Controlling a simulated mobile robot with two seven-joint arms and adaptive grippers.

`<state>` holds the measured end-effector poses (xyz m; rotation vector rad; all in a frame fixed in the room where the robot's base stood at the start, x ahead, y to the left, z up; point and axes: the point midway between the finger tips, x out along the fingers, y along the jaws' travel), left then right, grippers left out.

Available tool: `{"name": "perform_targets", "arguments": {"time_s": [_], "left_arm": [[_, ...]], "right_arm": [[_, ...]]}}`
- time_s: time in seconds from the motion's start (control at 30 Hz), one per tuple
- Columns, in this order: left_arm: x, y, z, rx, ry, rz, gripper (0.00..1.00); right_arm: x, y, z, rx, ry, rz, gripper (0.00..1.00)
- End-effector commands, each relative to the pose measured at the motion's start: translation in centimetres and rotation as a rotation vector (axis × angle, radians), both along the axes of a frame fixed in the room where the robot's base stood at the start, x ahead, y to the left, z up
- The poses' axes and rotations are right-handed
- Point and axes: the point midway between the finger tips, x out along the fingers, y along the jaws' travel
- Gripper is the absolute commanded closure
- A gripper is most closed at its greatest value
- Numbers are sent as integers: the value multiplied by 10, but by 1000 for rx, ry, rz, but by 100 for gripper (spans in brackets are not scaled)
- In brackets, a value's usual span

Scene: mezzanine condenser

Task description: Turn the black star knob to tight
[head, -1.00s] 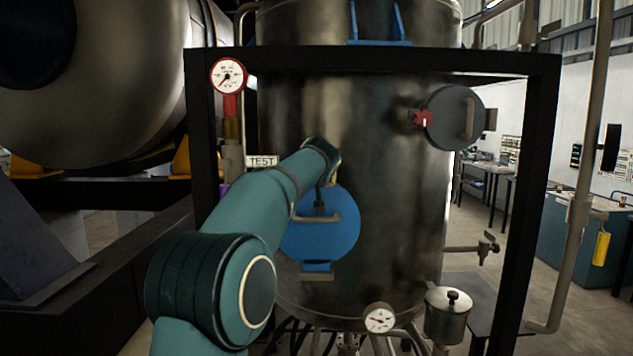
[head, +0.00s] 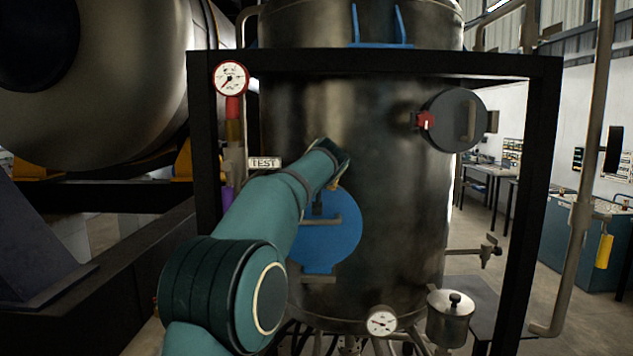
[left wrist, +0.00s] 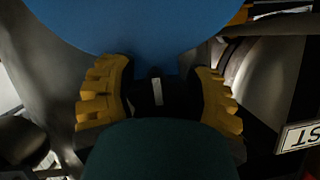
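The black star knob (left wrist: 157,88), with a white mark on it, shows in the left wrist view in front of the blue round cover (left wrist: 140,25). The yellow fingers of my left gripper (left wrist: 160,95) stand wide apart, one on each side of the knob; I cannot tell whether they touch it. My arm hides most of the left gripper there. My right gripper is not in view.
A black frame (head: 400,62) surrounds the steel tank (head: 400,180). A red-rimmed gauge (head: 231,78) and a TEST tag (head: 264,163) are left of my arm. A grey cover (head: 455,122) with a red knob (head: 426,121) sits upper right. A dial (head: 382,321) is below.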

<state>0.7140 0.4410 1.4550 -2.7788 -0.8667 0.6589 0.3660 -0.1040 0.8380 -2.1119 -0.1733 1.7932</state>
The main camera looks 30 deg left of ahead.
Motion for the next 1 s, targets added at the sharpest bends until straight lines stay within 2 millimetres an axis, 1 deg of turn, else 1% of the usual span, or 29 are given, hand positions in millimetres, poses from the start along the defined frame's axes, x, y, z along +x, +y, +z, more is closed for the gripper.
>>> {"name": "perform_targets", "arguments": {"time_s": [0.03, 0.07, 0.47, 0.67, 1.0], "left_arm": [[0, 0, 0, -1, 1, 0, 28], [0, 0, -1, -1, 2, 1, 22], [-3, -3, -1, -2, 4, 0, 22], [-20, -17, 9, -5, 2, -3, 22], [-63, -50, 30, -4, 3, -4, 22]], "right_arm": [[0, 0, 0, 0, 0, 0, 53], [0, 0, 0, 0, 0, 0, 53], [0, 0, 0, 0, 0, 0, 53], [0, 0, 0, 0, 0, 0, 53], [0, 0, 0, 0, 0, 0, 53]]}}
